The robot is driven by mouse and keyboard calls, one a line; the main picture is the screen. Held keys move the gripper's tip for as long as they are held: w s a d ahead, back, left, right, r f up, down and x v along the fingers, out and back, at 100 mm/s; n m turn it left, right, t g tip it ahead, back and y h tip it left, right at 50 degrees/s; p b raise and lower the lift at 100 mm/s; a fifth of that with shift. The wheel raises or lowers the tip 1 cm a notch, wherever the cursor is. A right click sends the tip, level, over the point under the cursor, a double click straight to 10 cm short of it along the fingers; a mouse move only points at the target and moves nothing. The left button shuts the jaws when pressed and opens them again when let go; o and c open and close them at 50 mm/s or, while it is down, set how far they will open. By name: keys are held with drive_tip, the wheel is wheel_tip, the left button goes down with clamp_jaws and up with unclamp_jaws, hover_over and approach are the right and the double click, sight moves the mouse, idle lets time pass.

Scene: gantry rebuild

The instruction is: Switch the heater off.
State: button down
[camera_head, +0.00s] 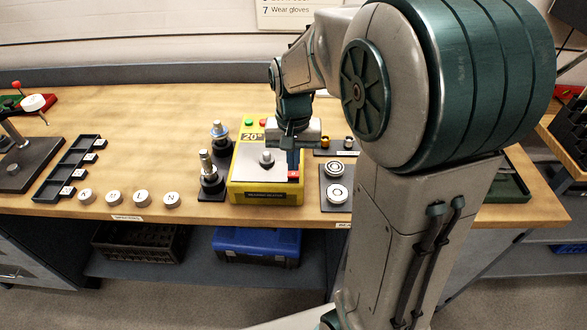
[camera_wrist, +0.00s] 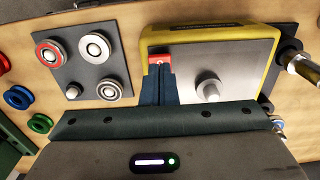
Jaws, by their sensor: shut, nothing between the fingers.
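The heater is a yellow box (camera_head: 265,197) with a grey metal top plate, standing on the wooden bench. A metal peg rises from the middle of its plate. A red switch (camera_head: 293,174) sits at the plate's right front corner in the head view. It also shows in the wrist view (camera_wrist: 160,60), with a small light mark on it. My gripper (camera_head: 293,165) is shut and empty, its fingers pointing down at the red switch. In the wrist view the fingertips (camera_wrist: 159,68) are right at the switch's edge; I cannot tell whether they touch. Green and red buttons are at the heater's back.
Pegs on a dark base (camera_head: 211,189) stand close to the heater's left. A dark plate with round pieces (camera_head: 324,195) lies to its right. White discs (camera_head: 113,198) and a black compartment tray (camera_head: 48,186) are further left. The bench behind is mostly clear.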

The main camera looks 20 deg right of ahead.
sight(293, 174)
drive_tip(key=shift+f+b, duration=0.7)
drive_tip(key=shift+f, duration=0.25)
idle(0.5)
drive_tip(key=shift+r, duration=0.15)
wheel_tip(293, 174, up, 7)
drive_tip(key=p, duration=0.5)
drive_tip(key=shift+p, duration=0.35)
idle(0.3)
drive_tip(key=s+r+n+t, duration=0.1)
drive_tip(key=s+r, duration=0.1)
drive_tip(key=s, duration=0.5)
drive_tip(key=s+r+n+t, duration=0.1)
drive_tip(key=s+n+t, duration=0.1)
drive_tip(key=s, duration=0.5)
drive_tip(key=shift+s+r+n+t, duration=0.2)
drive_tip(key=shift+r+n+t, duration=0.1)
drive_tip(key=shift+r, duration=0.05)
